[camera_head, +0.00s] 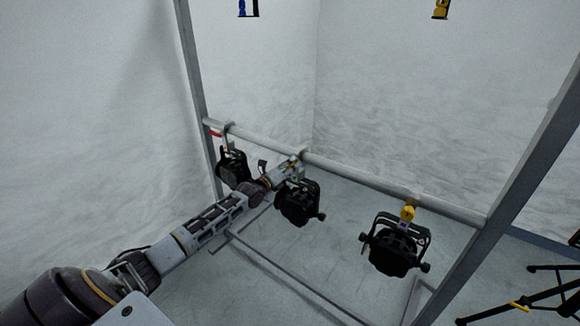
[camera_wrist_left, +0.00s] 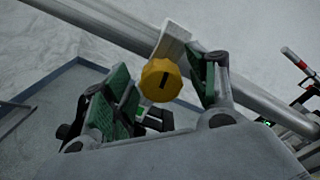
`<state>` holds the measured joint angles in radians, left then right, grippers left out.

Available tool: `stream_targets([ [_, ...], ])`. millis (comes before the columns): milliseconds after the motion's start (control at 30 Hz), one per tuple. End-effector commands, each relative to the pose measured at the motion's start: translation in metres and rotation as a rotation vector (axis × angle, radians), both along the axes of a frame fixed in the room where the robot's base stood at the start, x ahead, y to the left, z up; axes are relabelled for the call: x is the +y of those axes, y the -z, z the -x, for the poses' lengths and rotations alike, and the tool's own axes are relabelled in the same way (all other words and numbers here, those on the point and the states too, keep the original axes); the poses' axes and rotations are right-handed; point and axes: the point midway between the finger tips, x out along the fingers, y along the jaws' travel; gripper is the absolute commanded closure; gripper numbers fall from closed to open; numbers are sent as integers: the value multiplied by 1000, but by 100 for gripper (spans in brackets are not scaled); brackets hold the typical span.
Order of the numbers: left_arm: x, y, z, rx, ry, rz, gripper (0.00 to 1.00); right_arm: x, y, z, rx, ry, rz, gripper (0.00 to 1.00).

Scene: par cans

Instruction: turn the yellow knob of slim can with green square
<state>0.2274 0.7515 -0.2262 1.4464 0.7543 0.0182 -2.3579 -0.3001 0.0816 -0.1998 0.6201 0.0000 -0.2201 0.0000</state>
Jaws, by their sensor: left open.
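Several black par cans hang from a grey bar. The middle can (camera_head: 299,204) hangs beside my left gripper (camera_head: 291,170), with a small green patch near its clamp. In the left wrist view, a yellow knob (camera_wrist_left: 161,81) with a dark slot sits on a pale clamp (camera_wrist_left: 173,43). My left gripper (camera_wrist_left: 166,90) is open, its green-padded fingers on either side of the knob. The knob appears between them with visible gaps; I cannot tell its exact depth. In the head view my gripper largely hides this knob. My right gripper is in neither view.
The left can (camera_head: 233,165) has a red handle near it. The right can (camera_head: 396,249) has its own yellow knob (camera_head: 407,213) and a purple mark. The bar (camera_head: 345,173) runs between two grey posts. A black stand (camera_head: 540,292) is at lower right.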

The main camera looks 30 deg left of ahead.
Motion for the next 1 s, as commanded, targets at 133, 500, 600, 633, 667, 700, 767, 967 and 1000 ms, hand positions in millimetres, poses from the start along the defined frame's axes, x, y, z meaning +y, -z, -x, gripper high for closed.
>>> stream_targets([
  [133, -1, 0, -6, 0, 0, 0, 42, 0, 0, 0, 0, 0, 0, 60],
  [500, -1, 0, -11, 0, 0, 0, 42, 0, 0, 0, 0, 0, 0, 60],
  [600, -1, 0, -11, 0, 0, 0, 42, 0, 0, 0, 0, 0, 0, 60],
  [633, -1, 0, -11, 0, 0, 0, 42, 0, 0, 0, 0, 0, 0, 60],
  [667, -1, 0, -11, 0, 0, 0, 44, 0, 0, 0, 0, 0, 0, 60],
  [700, -1, 0, -10, 0, 0, 0, 50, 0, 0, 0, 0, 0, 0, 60],
  [767, -1, 0, -10, 0, 0, 0, 57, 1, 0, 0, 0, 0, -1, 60],
  [967, -1, 0, -10, 0, 0, 0, 83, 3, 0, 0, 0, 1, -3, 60],
  [1000, -1, 0, -10, 0, 0, 0, 88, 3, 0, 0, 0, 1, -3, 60],
])
